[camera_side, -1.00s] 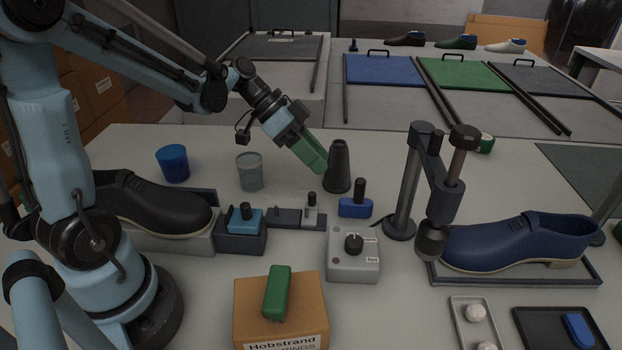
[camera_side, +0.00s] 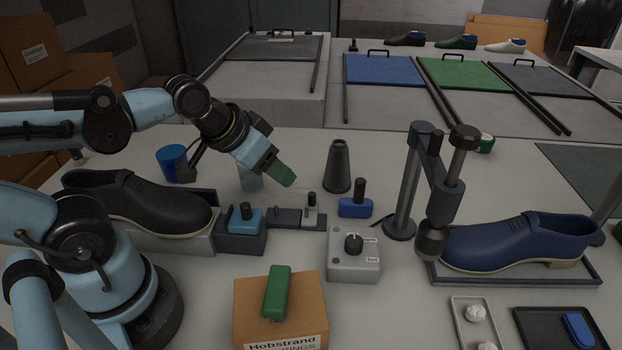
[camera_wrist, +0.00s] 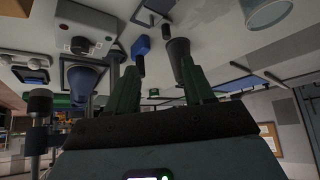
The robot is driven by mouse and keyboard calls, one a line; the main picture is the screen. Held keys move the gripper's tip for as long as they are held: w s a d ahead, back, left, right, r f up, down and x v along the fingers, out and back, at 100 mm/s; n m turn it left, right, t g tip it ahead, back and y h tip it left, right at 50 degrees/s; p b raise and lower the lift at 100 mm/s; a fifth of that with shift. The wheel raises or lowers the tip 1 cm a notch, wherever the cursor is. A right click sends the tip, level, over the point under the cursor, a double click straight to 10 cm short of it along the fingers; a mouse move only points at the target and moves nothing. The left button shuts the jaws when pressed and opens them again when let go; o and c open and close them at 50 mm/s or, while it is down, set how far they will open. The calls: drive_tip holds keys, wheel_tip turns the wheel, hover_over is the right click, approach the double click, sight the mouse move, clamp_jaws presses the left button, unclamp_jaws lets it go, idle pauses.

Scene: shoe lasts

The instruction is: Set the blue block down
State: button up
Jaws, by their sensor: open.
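The blue block (camera_side: 355,208) with a dark knob on top stands upright on the white table, in front of the dark cone (camera_side: 339,168). It also shows in the wrist view (camera_wrist: 142,46), beside the cone (camera_wrist: 180,52). My gripper (camera_side: 286,180) is left of the block and clear of it, above the table. In the wrist view its two green fingers (camera_wrist: 158,76) are spread apart with nothing held between them.
A clear cup (camera_side: 249,182) is partly hidden behind my gripper. A dark holder (camera_side: 240,243) carries a light blue knobbed block (camera_side: 246,221). A grey switch box (camera_side: 353,262) and a press stand (camera_side: 401,200) are near the blue block. A black shoe (camera_side: 140,204) sits left.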

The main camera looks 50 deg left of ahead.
idle(0.3)
wheel_tip(320, 180, up, 2)
drive_tip(key=m+g, duration=0.4)
drive_tip(key=g, duration=0.3)
hover_over(360, 180)
drive_tip(key=shift+w+r, duration=0.15)
drive_tip(key=shift+w, duration=0.05)
drive_tip(key=shift+f+m, duration=0.2)
drive_tip(key=shift+m, duration=0.1)
wheel_tip(360, 180, down, 6)
drive_tip(key=shift+r, duration=0.1)
drive_tip(key=shift+s+f, duration=0.2)
drive_tip(key=shift+f, duration=2.75)
